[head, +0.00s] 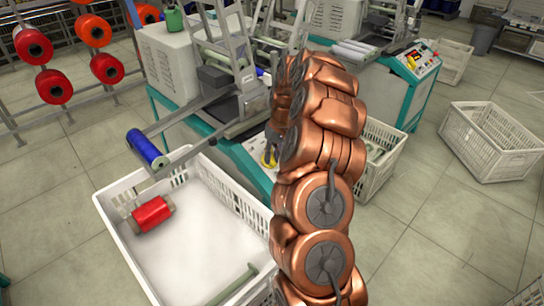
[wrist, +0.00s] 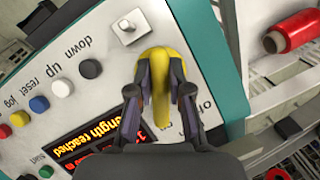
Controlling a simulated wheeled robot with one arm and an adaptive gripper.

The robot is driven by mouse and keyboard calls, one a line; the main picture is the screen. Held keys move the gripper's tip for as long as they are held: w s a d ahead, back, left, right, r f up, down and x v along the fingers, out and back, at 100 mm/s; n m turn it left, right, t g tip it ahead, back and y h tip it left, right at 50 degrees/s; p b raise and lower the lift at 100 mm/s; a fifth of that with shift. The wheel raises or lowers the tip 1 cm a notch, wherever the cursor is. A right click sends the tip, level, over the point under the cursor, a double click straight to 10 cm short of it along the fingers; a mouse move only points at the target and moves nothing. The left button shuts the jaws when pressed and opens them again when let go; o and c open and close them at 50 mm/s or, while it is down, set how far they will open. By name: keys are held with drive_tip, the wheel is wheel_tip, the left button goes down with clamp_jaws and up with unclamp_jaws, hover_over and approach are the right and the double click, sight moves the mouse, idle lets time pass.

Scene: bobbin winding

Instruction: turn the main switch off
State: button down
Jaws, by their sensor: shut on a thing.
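The main switch (wrist: 159,62) is a yellow rotary handle on the light control panel (wrist: 98,52) with a teal border. In the wrist view its grip runs roughly up and down the picture. My gripper (wrist: 160,90) has one finger on each side of the handle and is shut on it. Part of an "off" label shows right of the fingers; the other label is mostly hidden. A bit of the yellow switch (head: 268,160) also shows in the head view, left of my copper-coloured arm, which hides most of the panel.
Coloured buttons and a lit display (wrist: 75,150) reading "length reached" sit left of the switch. A white crate (head: 115,218) with a red bobbin (head: 152,214) stands in front of the machine. A blue bobbin (head: 147,148) is above the crate's back edge.

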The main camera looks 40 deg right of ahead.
drive_tip(key=n+h+b, duration=0.1)
drive_tip(key=n+h, duration=0.1)
drive_tip(key=n, duration=0.3)
drive_tip(key=shift+a+n, duration=0.1)
drive_tip(key=shift+n, duration=0.3)
drive_tip(key=shift+n+h, duration=0.4)
drive_tip(key=shift+n, duration=0.4)
drive_tip(key=shift+n+t+h+p, duration=0.3)
drive_tip(key=shift+n+h, duration=0.3)
drive_tip(key=shift+n, duration=1)
drive_tip(key=c, duration=1.1)
unclamp_jaws()
drive_tip(key=v, duration=1.2)
